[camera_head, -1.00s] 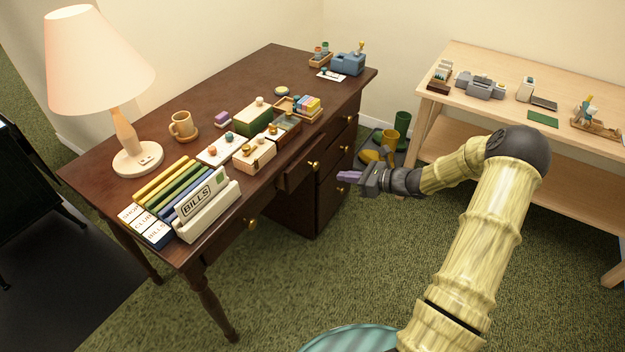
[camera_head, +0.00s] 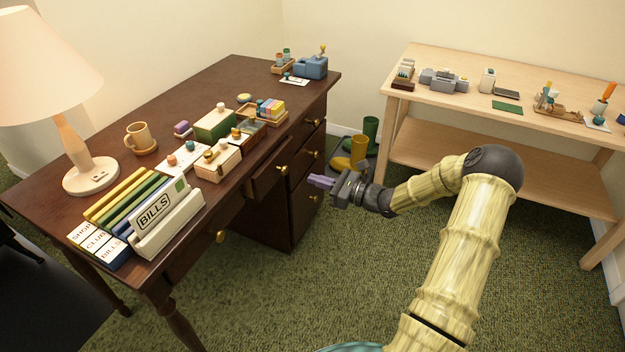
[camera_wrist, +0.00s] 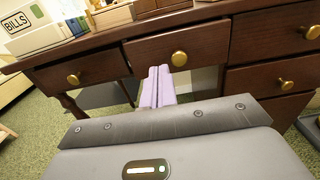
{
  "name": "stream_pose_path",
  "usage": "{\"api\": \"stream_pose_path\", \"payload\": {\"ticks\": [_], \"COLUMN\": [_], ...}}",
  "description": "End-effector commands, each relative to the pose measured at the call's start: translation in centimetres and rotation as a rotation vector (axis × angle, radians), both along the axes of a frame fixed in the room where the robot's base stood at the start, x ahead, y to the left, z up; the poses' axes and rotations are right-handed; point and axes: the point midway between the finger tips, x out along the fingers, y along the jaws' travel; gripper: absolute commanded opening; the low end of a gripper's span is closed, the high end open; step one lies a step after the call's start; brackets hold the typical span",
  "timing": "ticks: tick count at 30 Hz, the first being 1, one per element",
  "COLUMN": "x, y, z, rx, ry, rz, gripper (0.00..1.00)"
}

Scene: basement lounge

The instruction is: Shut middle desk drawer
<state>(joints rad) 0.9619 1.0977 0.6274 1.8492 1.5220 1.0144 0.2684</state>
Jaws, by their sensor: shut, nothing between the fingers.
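The dark wooden desk (camera_head: 103,176) has a middle drawer (camera_head: 262,184) with a round brass knob (camera_head: 281,169). The drawer's front stands out a little from the desk front. It shows at the top middle of the wrist view (camera_wrist: 208,42), with its knob (camera_wrist: 179,58) facing me. My gripper (camera_head: 320,181) is shut and empty, its purple fingers together and pointing at the desk. It is in front of the drawer, to the right of the knob in the head view, apparently apart from it. In the wrist view the fingers (camera_wrist: 158,84) show just below and left of the knob.
Neighbouring drawers have brass knobs, left (camera_head: 220,236) and right (camera_head: 315,151). A letter holder (camera_head: 168,222), small boxes and a lamp (camera_head: 70,140) stand on the desktop. Green carpet lies open in front.

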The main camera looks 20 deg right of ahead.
Motion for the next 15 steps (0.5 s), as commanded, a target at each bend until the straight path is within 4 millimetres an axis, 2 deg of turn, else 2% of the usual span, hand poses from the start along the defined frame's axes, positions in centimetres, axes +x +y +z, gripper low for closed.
{"api": "stream_pose_path", "payload": {"ticks": [15], "x": [6.2], "y": [6.8], "z": [-0.3], "rx": [-0.001], "ry": [-0.001], "rz": [0.003], "gripper": [0.00]}}
